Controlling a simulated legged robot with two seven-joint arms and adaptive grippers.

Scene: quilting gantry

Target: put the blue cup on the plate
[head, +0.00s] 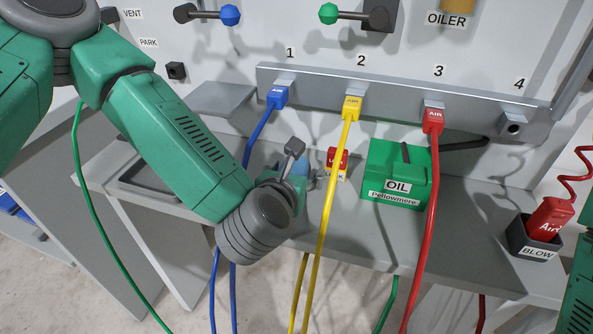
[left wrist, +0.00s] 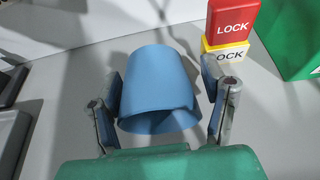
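The blue cup (left wrist: 158,85) lies between the two fingers of my left gripper (left wrist: 165,95) in the left wrist view, its dark mouth facing the palm. A narrow gap shows beside the right-hand finger; contact at the other finger is unclear. In the head view my left gripper (head: 293,165) reaches down over the worktable and mostly covers the cup (head: 302,167). I see no plate that I can make out for sure. My right gripper is out of view; only part of my right arm shows at the right edge.
A dark-rimmed grey tray (head: 140,180) lies left on the worktable (head: 470,240). Blue, yellow (head: 334,200) and red (head: 427,220) air hoses hang across the table.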

